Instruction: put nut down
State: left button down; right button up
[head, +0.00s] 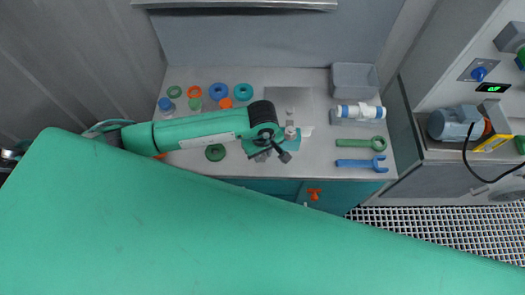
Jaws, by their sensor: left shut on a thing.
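My left arm reaches in from the left over the steel worktop. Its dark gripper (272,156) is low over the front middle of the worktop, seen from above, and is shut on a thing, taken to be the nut. The nut is hidden by the gripper and wrist, so I cannot tell whether it touches the worktop. Several ring-shaped nuts lie at the back left: green (175,92), orange (194,92), blue (219,89) and teal (243,91). A dark green ring (215,153) lies in front of my forearm. My right gripper is not in view.
A small pale fitting (291,132) stands beside my wrist. To the right are a white cylinder with blue bands (360,112), a green wrench (361,143), a blue wrench (361,163) and a grey bin (354,78). A blue motor (452,123) stands on the right-hand bench.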

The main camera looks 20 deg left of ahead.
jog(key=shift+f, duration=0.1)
pick_arm(q)
jog(key=shift+f, duration=0.2)
jog(key=c, duration=1.3)
grip_release()
jog(key=shift+r, duration=0.1)
jog(key=shift+o, duration=0.8)
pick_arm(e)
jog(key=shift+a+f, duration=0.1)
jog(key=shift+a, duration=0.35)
